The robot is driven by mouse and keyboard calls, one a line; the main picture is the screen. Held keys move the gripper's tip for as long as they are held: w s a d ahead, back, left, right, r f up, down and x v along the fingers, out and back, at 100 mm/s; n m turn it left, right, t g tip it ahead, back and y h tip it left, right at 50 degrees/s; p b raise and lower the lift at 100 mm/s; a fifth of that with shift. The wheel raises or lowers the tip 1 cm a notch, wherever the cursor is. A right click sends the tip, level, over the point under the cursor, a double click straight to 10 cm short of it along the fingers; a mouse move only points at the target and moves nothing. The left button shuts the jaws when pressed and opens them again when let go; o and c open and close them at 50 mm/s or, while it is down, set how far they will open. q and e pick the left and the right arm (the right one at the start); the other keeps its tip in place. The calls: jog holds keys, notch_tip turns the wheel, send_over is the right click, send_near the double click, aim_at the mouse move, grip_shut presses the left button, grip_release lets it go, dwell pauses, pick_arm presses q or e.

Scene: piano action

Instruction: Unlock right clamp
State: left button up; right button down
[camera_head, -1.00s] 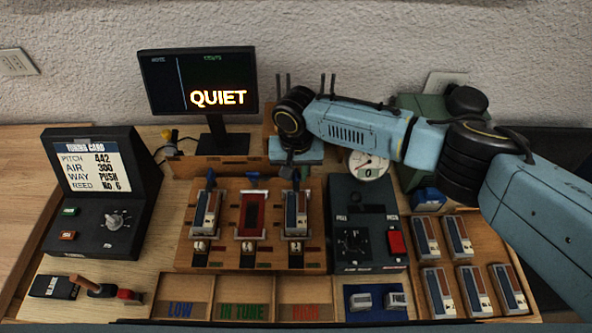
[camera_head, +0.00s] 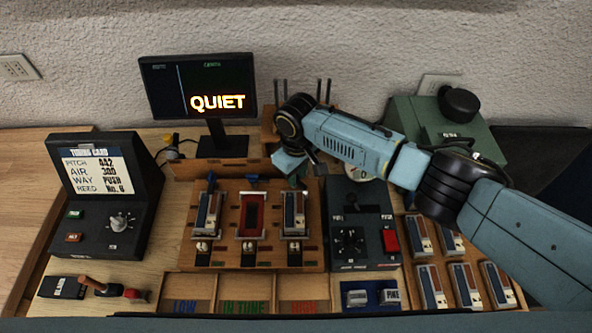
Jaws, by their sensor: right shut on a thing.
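The right clamp sits at the back of the right slot on the wooden reed block (camera_head: 215,258); its lever is mostly hidden by my gripper. My right gripper (camera_head: 296,181) reaches down from behind the block and is shut on the right clamp's lever. Below it, a blue, grey and red reed unit (camera_head: 293,214) lies in the right slot. The left clamp (camera_head: 210,181) shows a narrow blue lever, and the middle clamp (camera_head: 252,178) shows a wider blue one. My left gripper is not in view.
A monitor (camera_head: 200,85) reading QUIET stands behind. A black control box (camera_head: 362,240) with a red button is close to the right of the block. A tuning card console (camera_head: 100,215) stands left. Spare reed units (camera_head: 433,290) and a green machine (camera_head: 440,130) are at right.

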jog(key=n, duration=0.4)
jog(key=shift+w+n, duration=0.15)
jog(key=shift+n, duration=0.15)
jog(key=shift+w+d+n, duration=0.1)
jog(key=shift+w+n, duration=0.1)
jog(key=shift+n, duration=1.8)
jog(key=c, duration=1.3)
grip_release()
jog(key=shift+o, duration=0.2)
jog(key=shift+r, duration=0.15)
notch_tip(320, 180, up, 13)
